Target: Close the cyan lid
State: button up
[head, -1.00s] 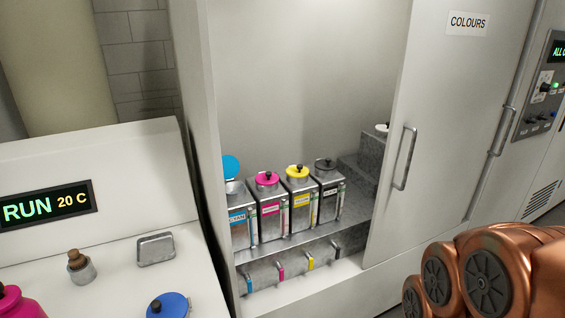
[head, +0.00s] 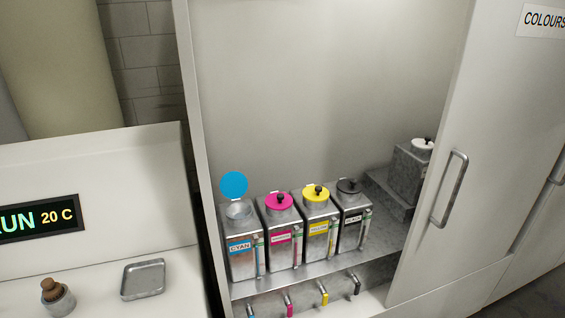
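The cyan tank (head: 243,262) is a metal box with a blue CYAN label, leftmost of the tanks on the cabinet shelf. Its round blue lid (head: 234,186) stands upright at the back of the open neck (head: 239,209), so the lid is open. Next to it stand the magenta tank (head: 283,252), the yellow tank (head: 318,239) and the black tank (head: 352,230), each with its lid down. My gripper is not in view.
The sliding door (head: 492,130) with its handle (head: 450,188) covers the cabinet's right side. A tank with a white lid (head: 422,143) stands on a step at the back right. Coloured taps (head: 323,293) project below the shelf. A white console (head: 100,262) with a tray (head: 143,279) and a corked jar (head: 57,296) is at left.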

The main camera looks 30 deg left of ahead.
aim_at(234, 185)
jog(key=u, duration=0.05)
jog(key=i, duration=0.75)
jog(key=u, duration=0.9)
jog(key=i, duration=0.6)
jog(key=u, duration=0.55)
